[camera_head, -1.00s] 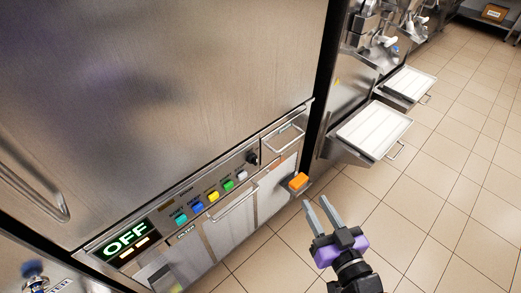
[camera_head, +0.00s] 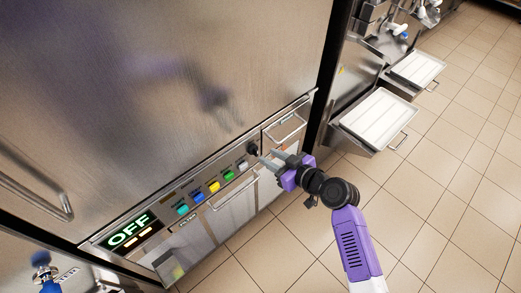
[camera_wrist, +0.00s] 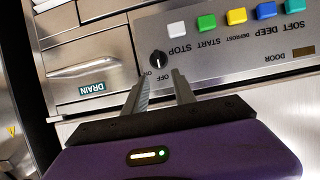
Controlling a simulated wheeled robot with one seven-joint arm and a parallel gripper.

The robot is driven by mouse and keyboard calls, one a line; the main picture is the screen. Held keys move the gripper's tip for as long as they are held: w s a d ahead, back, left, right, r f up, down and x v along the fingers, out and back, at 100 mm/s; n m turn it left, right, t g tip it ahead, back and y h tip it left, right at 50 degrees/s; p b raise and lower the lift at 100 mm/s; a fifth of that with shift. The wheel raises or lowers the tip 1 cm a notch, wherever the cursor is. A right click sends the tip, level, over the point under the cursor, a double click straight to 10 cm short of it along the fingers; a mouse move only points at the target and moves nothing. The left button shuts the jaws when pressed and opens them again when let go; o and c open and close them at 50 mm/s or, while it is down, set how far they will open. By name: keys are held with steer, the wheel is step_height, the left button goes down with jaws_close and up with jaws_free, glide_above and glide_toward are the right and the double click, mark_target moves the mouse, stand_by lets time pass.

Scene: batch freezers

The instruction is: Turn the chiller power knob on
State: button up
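The chiller power knob (camera_head: 253,149) is a small black knob at the right end of the control panel. In the wrist view the knob (camera_wrist: 158,59) sits between the "ON" and "OFF" labels, just beyond the fingertips. The display (camera_head: 128,234) on the panel reads "OFF" in large lit letters. My gripper (camera_head: 268,160) is close in front of the panel, at the knob. In the wrist view its two fingers (camera_wrist: 159,78) are apart, with a narrow gap and nothing between them. Whether the tips touch the knob cannot be told.
A row of coloured buttons (camera_wrist: 237,17) lies beside the knob on the panel. A drawer marked "DRAIN" (camera_wrist: 88,70) is on the knob's other side. White trays (camera_head: 377,119) jut out from machines at the right. The tiled floor (camera_head: 440,220) is clear.

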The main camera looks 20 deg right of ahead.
mark_target(256, 150)
steer(key=x, duration=0.5)
steer(key=shift+w+a+f+p, duration=0.1)
steer(key=shift+w+p, duration=0.2)
steer(key=shift+w, duration=0.05)
jaws_close()
